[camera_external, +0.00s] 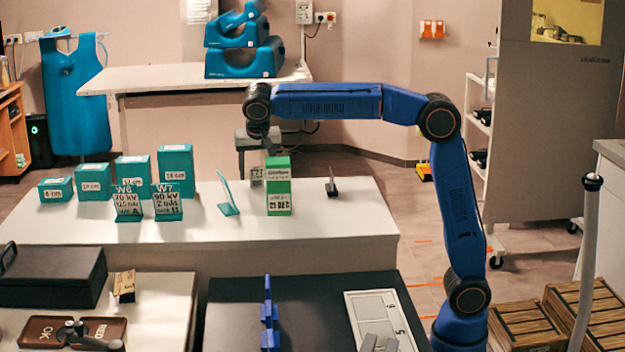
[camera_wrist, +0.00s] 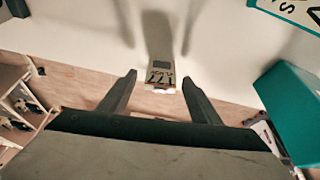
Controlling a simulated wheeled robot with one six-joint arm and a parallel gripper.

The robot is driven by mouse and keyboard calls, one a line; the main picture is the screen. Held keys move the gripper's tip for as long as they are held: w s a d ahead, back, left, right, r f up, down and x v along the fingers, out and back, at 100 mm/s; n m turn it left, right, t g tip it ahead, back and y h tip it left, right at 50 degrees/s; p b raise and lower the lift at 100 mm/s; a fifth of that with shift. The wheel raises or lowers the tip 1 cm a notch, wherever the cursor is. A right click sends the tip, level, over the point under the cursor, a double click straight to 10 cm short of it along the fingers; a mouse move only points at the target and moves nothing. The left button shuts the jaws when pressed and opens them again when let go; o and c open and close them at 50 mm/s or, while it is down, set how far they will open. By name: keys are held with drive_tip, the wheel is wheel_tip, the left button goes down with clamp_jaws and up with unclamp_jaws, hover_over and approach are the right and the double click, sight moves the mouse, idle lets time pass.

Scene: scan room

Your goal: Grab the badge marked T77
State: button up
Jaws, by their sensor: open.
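The badge marked T77 (camera_wrist: 160,78) is small and grey with a pale label, which reads upside down in the wrist view. It stands on the white table near its edge, with a shadow behind it. In the external view a small labelled piece (camera_external: 257,175), apparently the badge, shows just left of a green box, below my gripper (camera_external: 257,148). In the wrist view my gripper (camera_wrist: 159,74) is open, one dark finger on each side of the badge with gaps between. I cannot tell whether the fingertips reach its depth. Nothing is held.
The green box (camera_external: 278,187) stands close to the gripper's right. A teal slanted stand (camera_external: 228,196) is to the left, with W6 (camera_external: 128,202) and W7 (camera_external: 167,202) signs and several teal boxes beyond. A small dark stand (camera_external: 332,186) is to the right; table (camera_external: 360,220) around it is clear.

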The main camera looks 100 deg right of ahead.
drive_tip(key=shift+d+f, duration=0.1)
drive_tip(key=shift+f, duration=0.1)
drive_tip(key=c, duration=1.1)
